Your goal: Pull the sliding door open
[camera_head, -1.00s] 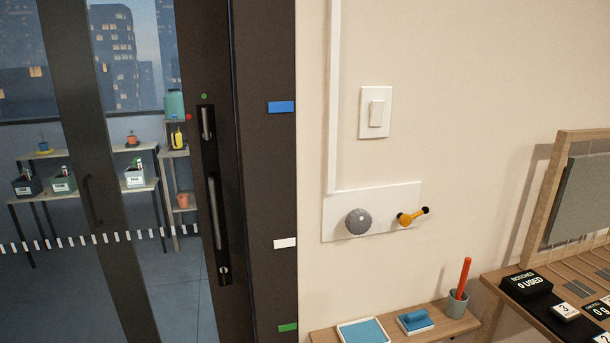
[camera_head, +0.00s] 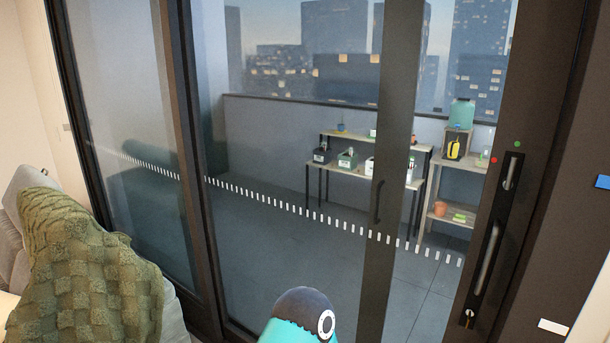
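The sliding door is a tall glass door in a dark frame, and its right stile (camera_head: 507,200) stands against the dark jamb (camera_head: 560,170) with no gap that I can see. A long upright grey pull handle (camera_head: 487,258) sits in a black recessed plate on that stile. A small lever (camera_head: 510,172) is above the handle and a round fitting (camera_head: 469,317) below it. A red dot and a green dot are by the plate's top. A second dark upright (camera_head: 392,140) with a slim handle (camera_head: 377,203) shows to the left. Neither gripper is in view.
A sofa with a green knitted throw (camera_head: 85,270) stands at the lower left. Beyond the glass are a bench (camera_head: 375,170) with pots and boxes, and a shelf (camera_head: 455,178). A row of white marks (camera_head: 290,207) crosses the glass. Blue (camera_head: 603,182) and white (camera_head: 552,326) tags are at right.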

